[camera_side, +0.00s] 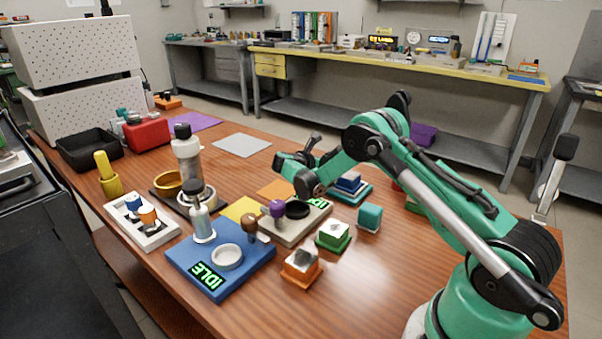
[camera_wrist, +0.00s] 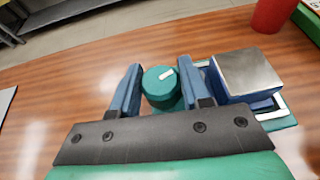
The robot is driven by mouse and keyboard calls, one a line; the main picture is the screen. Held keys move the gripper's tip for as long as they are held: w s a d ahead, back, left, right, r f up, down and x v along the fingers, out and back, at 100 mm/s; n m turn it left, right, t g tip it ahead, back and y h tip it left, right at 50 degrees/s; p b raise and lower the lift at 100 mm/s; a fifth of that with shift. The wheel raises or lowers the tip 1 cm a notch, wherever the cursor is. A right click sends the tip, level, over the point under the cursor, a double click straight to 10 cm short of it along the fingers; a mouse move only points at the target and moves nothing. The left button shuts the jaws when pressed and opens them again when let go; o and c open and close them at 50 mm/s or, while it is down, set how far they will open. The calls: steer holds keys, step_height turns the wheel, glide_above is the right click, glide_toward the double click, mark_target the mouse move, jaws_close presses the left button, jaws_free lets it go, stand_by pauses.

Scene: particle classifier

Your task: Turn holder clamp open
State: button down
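The holder (camera_side: 349,187) is a blue block on a teal base in the side view, just right of my gripper (camera_side: 303,163). In the wrist view the holder (camera_wrist: 245,75) shows a shiny metal top. A round teal clamp knob (camera_wrist: 158,88) with a white mark stands beside the block. My gripper (camera_wrist: 158,66) is open, its two blue fingers on the left and right of the knob. I cannot tell whether the fingers touch it or how low they are. The knob is not distinct in the side view.
A teal cube (camera_side: 369,217), a green-based block (camera_side: 333,236) and a grey fixture (camera_side: 290,228) with upright knobs stand nearby. A blue IDLE station (camera_side: 225,262) is at the front left. A red object (camera_wrist: 271,14) shows beyond the holder. Bare wood lies left of the fingers.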

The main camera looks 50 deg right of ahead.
steer(key=shift+n+t, duration=0.4)
steer(key=shift+t, duration=0.1)
steer(key=n+t, duration=0.4)
steer(key=t, duration=0.1)
steer(key=shift+s+n+y, duration=0.1)
steer(key=shift+n+y, duration=0.2)
steer(key=shift+y, duration=0.1)
steer(key=n+t+y, duration=0.3)
steer(key=n+t, duration=0.1)
steer(key=t, duration=0.1)
steer(key=shift+n, duration=0.4)
steer(key=shift+y, duration=0.4)
steer(key=shift+c, duration=2.1)
jaws_free()
steer(key=shift+a, duration=0.1)
